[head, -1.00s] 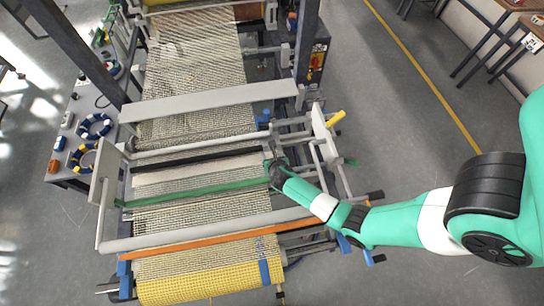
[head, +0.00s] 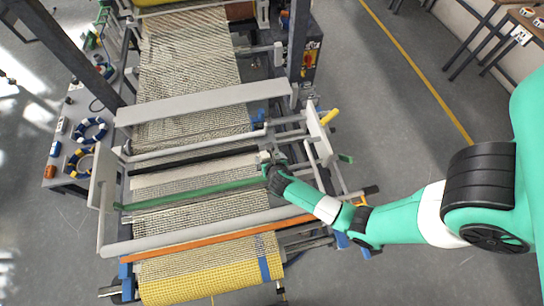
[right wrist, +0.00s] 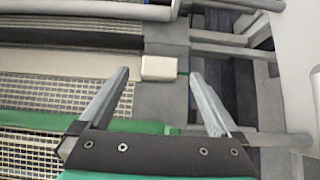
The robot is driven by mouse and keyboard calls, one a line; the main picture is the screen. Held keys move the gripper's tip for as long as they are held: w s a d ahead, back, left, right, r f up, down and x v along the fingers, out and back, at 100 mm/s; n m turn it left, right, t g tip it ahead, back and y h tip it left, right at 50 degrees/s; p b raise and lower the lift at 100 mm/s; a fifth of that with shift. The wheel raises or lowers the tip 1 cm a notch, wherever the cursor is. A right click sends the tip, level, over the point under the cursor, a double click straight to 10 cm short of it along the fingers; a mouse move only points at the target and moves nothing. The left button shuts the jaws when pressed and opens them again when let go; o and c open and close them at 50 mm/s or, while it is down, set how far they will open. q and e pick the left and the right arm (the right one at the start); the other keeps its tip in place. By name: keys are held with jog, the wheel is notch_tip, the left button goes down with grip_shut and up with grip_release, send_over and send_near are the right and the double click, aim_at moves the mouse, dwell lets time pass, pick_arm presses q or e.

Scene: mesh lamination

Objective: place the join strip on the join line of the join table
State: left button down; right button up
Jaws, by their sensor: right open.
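A pale cream strip, which looks like the join strip (head: 195,172), lies across the mesh on the join table (head: 107,195), between a black bar and a green bar. In the right wrist view the cream strip (right wrist: 85,62) runs in from the left to a small whitish block (right wrist: 158,68) at its right end. My right gripper (head: 266,158) is over the right end of the strip. In the right wrist view its two fingers (right wrist: 160,75) are apart, with the block between and just beyond the tips. I see no hold on it. The join line cannot be told apart clearly. My left gripper is out of view.
The green bar (head: 190,193) crosses the mesh in front of the strip, and the black bar (head: 200,160) lies behind it. Grey rails and an orange bar (head: 220,237) span the table's front. A yellow mesh roll (head: 205,284) hangs at the front. Tape rolls (head: 92,129) lie at left.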

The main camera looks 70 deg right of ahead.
jog(key=p+v, duration=0.1)
jog(key=v, duration=0.7)
